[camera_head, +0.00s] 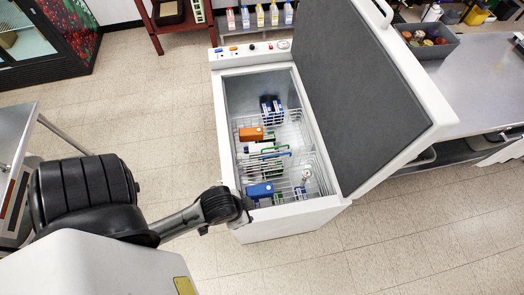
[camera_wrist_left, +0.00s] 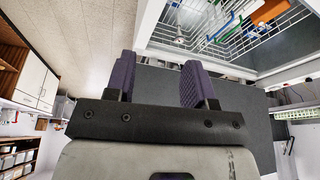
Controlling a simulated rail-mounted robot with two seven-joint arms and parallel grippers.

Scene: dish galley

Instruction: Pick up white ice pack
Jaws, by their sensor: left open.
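The open chest freezer (camera_head: 228,150) holds wire baskets (camera_head: 318,172) with several packs inside. Pale flat pieces (camera_head: 258,148) lie in the middle beside green edges; I cannot tell for sure which is the white ice pack. A small white item (camera_head: 306,175) is at the right of the near basket. My left gripper (camera_head: 246,204) is at the freezer's near left rim, apart from the packs. In the left wrist view its two purple-grey fingers (camera_wrist_left: 158,78) are spread with nothing between them. Basket wires (camera_wrist_left: 262,28) show beyond them at upper right. My right gripper is out of view.
An orange box (camera_head: 251,134), a blue box (camera_head: 260,190) and dark blue packs (camera_head: 270,107) are also in the freezer. Its raised lid (camera_head: 360,90) blocks the right side. A steel counter (camera_head: 475,85) stands farther right. The floor (camera_head: 150,110) at left is clear.

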